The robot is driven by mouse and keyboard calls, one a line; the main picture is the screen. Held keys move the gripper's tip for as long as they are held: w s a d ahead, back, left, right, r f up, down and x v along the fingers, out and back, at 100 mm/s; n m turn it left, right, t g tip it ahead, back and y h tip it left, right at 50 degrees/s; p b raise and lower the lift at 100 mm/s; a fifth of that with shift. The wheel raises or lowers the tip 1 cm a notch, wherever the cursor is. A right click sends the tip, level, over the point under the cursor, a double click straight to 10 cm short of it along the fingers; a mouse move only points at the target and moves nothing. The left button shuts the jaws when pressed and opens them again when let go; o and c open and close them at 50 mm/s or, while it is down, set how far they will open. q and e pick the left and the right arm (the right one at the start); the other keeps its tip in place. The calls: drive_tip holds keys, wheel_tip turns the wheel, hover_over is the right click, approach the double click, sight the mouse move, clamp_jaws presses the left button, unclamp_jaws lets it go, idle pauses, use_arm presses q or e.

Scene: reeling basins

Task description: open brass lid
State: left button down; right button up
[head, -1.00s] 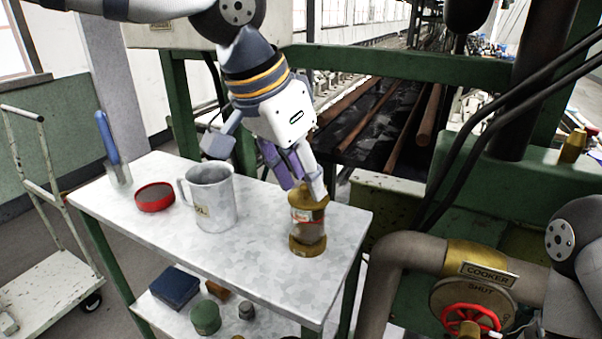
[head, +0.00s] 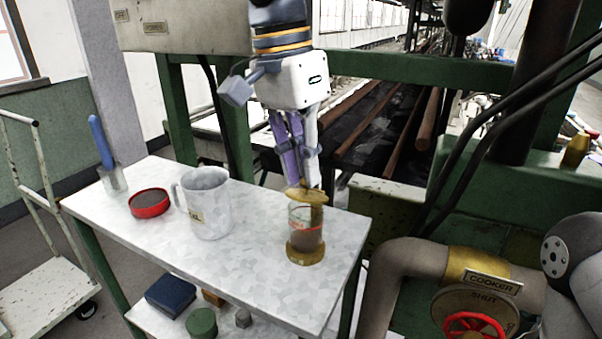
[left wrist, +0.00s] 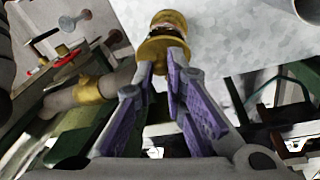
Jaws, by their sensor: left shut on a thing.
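A small glass jar (head: 303,222) with dark contents and a brass base stands upright near the right end of the grey table. The brass lid (head: 303,196) is at its top, looks tilted, and a brass strip shows below it at the jar's right. My left gripper (head: 308,184) comes down from above and is shut on the brass lid. In the left wrist view, the fingers (left wrist: 162,72) meet at the brass lid (left wrist: 160,45). Whether the lid is fully clear of the rim I cannot tell. My right gripper is not in view.
On the table (head: 262,268) stand a grey mug (head: 208,212), a round red tin (head: 150,203) and a blue-handled tool (head: 101,142). A brown pipe (head: 385,275) with a red valve wheel (head: 473,327) is at the right.

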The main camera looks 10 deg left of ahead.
use_arm(q)
drive_tip(key=shift+w+d+g+y+b, duration=0.25)
drive_tip(key=shift+w+g+b, duration=0.25)
drive_tip(key=shift+g, duration=0.3)
drive_tip(key=shift+w+d+g+y+b, duration=0.1)
drive_tip(key=shift+w+g+y+b, duration=0.15)
drive_tip(key=shift+w+g+b, duration=0.4)
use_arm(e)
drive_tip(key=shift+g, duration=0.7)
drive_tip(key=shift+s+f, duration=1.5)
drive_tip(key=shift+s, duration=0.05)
use_arm(q)
drive_tip(key=shift+s+g, duration=0.25)
drive_tip(key=shift+g, duration=0.2)
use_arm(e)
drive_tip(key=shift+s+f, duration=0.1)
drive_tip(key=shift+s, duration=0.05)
use_arm(q)
drive_tip(key=c, duration=1.6)
unclamp_jaws()
drive_tip(key=shift+r, duration=0.3)
